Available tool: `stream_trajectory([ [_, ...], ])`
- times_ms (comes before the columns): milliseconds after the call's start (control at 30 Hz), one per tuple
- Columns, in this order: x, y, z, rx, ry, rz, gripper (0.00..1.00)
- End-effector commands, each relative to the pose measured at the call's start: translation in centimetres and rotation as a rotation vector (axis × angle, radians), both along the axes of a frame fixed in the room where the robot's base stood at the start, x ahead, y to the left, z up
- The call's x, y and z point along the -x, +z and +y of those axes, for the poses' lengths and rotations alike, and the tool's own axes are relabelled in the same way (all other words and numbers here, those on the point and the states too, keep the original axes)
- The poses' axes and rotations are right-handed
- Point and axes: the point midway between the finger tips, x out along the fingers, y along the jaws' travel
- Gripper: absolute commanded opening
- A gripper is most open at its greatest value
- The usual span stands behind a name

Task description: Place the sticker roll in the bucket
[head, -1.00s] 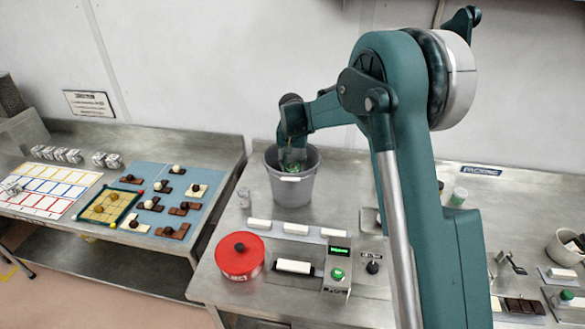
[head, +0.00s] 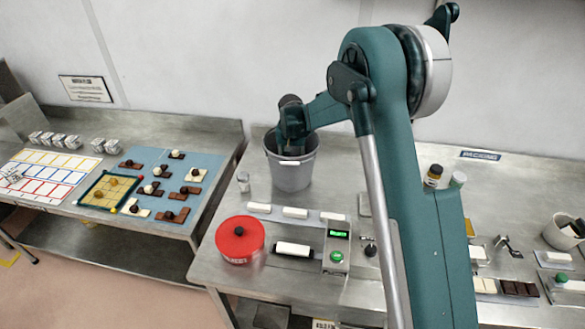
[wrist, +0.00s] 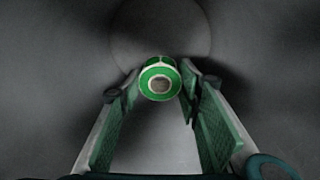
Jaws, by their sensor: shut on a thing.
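The sticker roll (wrist: 147,81), a green and white ring with an open core, sits between my fingertips in the wrist view. My gripper (wrist: 160,84) is shut on it, with one green-padded finger at each side. The grey bucket (head: 292,178) stands upright near the wall in the head view. My gripper reaches down into it, so the fingers and the roll are hidden there by the bucket wall. In the wrist view the bucket's grey inside (wrist: 60,60) surrounds the roll and fingers. I cannot tell whether the roll touches the bottom.
A red round container (head: 240,240) and a small device with a green button (head: 337,257) stand in front of the bucket. Several white blocks (head: 295,212) lie between them. A small clear jar (head: 243,182) is left of the bucket. A blue mat with chocolates (head: 190,160) lies further left.

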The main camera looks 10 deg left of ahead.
Motion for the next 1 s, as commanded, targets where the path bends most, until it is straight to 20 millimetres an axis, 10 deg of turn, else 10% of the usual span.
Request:
stream_trajectory([
  [767,0.0,-3.4,0.0,0.0,0.0,0.0,0.23],
  [867,0.0,-3.3,0.0,0.0,0.0,0.0,0.46],
  [1000,0.0,-3.3,0.0,0.0,0.0,0.0,0.49],
])
